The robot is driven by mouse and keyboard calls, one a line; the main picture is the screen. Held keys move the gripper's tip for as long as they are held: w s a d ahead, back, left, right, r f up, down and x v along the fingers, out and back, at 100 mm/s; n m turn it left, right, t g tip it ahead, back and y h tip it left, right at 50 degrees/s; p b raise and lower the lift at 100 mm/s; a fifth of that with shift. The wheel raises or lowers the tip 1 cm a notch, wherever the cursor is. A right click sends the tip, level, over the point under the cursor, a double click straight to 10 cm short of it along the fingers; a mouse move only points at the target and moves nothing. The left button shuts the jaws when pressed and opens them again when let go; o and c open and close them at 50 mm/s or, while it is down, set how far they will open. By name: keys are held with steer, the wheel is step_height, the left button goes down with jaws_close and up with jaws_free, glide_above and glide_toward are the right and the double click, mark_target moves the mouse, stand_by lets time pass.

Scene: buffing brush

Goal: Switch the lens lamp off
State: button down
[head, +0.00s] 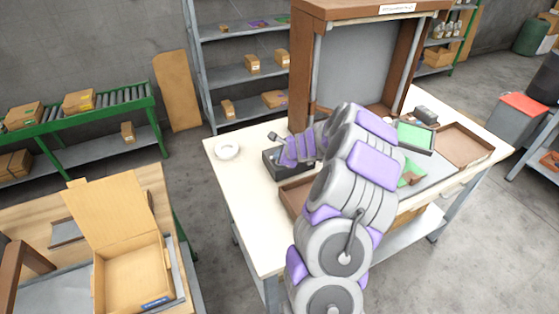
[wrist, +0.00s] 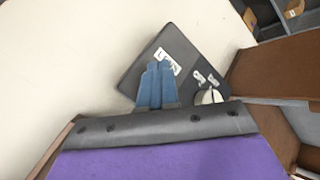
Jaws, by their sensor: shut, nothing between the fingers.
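A dark control box (wrist: 140,72) lies on the white tabletop in the wrist view, with a white label and smaller labels too blurred to read surely. A pale rounded part (wrist: 209,96) with a dark line sits by the small labels, partly hidden by my wrist. My gripper (wrist: 157,68) has its blue fingers together and empty, in front of the box beside the main label. I cannot tell whether they touch it. In the head view the box (head: 283,172) is beneath my arm's end, which hides much of it. No lit lamp can be made out.
A white ring-shaped item (head: 227,149) lies left of the box. A brown frame cabinet (head: 300,75) stands behind it. A brown tray (head: 296,197) is near the front, partly behind my arm.

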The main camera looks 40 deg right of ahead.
steer(key=shift+d+f, duration=0.15)
steer(key=shift+f, duration=0.15)
steer(key=shift+r, duration=0.1)
steer(key=shift+d+r+p, duration=0.25)
steer(key=shift+r+p, duration=0.45)
steer(key=shift+p, duration=0.2)
step_height(320, 180, up, 6)
steer(key=p, duration=0.6)
stand_by(0.5)
